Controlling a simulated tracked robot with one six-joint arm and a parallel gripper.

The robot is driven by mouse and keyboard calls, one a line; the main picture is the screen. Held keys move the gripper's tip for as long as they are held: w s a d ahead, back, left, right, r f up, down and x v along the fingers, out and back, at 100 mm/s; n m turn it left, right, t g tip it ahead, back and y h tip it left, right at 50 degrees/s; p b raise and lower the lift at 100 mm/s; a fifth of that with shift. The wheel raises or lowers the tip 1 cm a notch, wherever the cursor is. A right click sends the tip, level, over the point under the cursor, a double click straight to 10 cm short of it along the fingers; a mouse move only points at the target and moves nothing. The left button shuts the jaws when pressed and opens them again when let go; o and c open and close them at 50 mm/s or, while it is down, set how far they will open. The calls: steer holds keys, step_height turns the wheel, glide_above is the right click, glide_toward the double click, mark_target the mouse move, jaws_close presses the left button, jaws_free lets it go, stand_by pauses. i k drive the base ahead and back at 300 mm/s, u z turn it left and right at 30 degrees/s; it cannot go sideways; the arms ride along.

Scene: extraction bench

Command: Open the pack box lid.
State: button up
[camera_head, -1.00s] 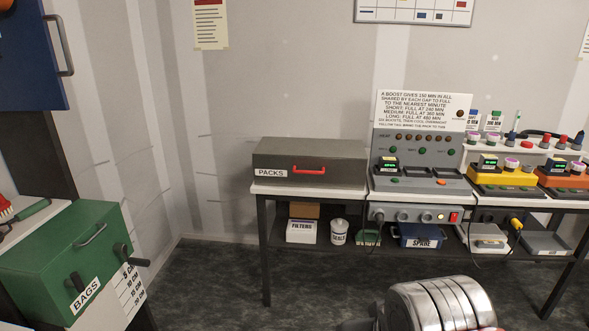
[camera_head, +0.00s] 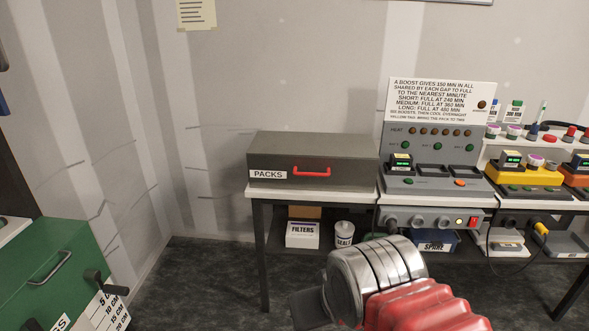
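The pack box (camera_head: 312,172) is a dark grey box labelled PACKS, at the left end of the bench, close to the back wall. Its lid (camera_head: 312,144) is shut, lying flat on top. A red handle (camera_head: 312,175) is on the front face, to the right of the label. My arm's silver joint and red sleeve show at the bottom, below and in front of the box, with a dark part at the joint's left. No gripper fingers can be made out. Nothing of mine touches the box.
A grey charger panel (camera_head: 435,150) stands just right of the pack box. The bench top's front edge (camera_head: 310,193) runs below the box. A shelf under it holds a FILTERS box (camera_head: 302,234). A green BAGS box (camera_head: 50,265) is at lower left. The floor between them is open.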

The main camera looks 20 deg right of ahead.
mark_target(277, 157)
steer(key=u, duration=0.2)
steer(key=i, duration=1.05)
steer(key=u, duration=0.2)
